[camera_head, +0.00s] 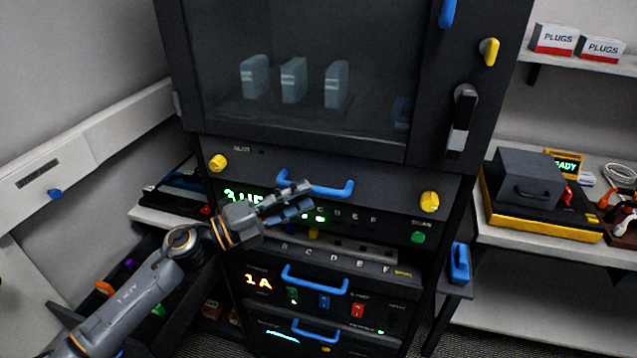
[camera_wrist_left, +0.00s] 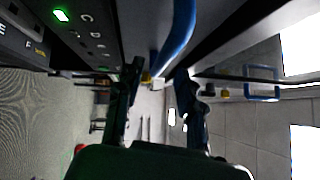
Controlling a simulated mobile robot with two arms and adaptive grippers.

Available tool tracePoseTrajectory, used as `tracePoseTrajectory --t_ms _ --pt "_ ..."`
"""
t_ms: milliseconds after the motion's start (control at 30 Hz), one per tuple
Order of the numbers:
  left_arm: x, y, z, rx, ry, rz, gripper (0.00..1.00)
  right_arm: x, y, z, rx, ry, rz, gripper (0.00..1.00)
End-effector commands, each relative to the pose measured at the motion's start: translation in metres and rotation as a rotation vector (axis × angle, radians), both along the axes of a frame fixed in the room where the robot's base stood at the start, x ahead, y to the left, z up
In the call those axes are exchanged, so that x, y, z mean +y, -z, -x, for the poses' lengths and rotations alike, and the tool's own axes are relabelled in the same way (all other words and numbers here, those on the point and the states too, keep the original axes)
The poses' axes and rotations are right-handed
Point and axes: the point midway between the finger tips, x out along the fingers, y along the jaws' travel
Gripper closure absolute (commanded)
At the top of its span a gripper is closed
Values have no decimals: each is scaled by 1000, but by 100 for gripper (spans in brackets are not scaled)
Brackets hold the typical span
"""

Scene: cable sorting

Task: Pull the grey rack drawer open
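The dark grey rack drawer (camera_head: 380,197) is the panel below the glass door, with a yellow knob at each side and a blue bar handle (camera_head: 335,190). It looks shut. My left gripper (camera_head: 302,197) is in front of this panel, at the left part of the handle. In the left wrist view my gripper's two fingers (camera_wrist_left: 158,75) are apart, and the blue handle (camera_wrist_left: 178,40) runs down toward the gap between their tips. I cannot tell whether they touch it. My right gripper is not in view.
Lower panels with blue handles (camera_head: 315,285) sit beneath. The glass-fronted cabinet (camera_head: 290,60) is above. A shelf at right holds a grey box on a yellow-edged base (camera_head: 545,225). A blue clip-like thing (camera_head: 459,263) is at the rack's right side.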

Motion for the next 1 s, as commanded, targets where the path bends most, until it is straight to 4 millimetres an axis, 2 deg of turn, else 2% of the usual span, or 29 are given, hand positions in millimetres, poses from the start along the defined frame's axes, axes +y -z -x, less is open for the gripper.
tracePoseTrajectory --t_ms 100,267,667,833,867,1000 --pt "-20 -6 -9 -1 1 2 63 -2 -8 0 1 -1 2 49" --pt "-35 -6 -18 0 -1 1 63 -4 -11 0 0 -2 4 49" --pt "-41 -5 -21 0 -2 0 63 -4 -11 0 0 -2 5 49" --pt "-41 -5 -21 1 -2 1 97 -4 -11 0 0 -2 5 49" --pt "-41 -5 -21 1 -2 1 100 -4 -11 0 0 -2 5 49" --pt "-41 -5 -21 1 -1 1 100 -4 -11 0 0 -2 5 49"
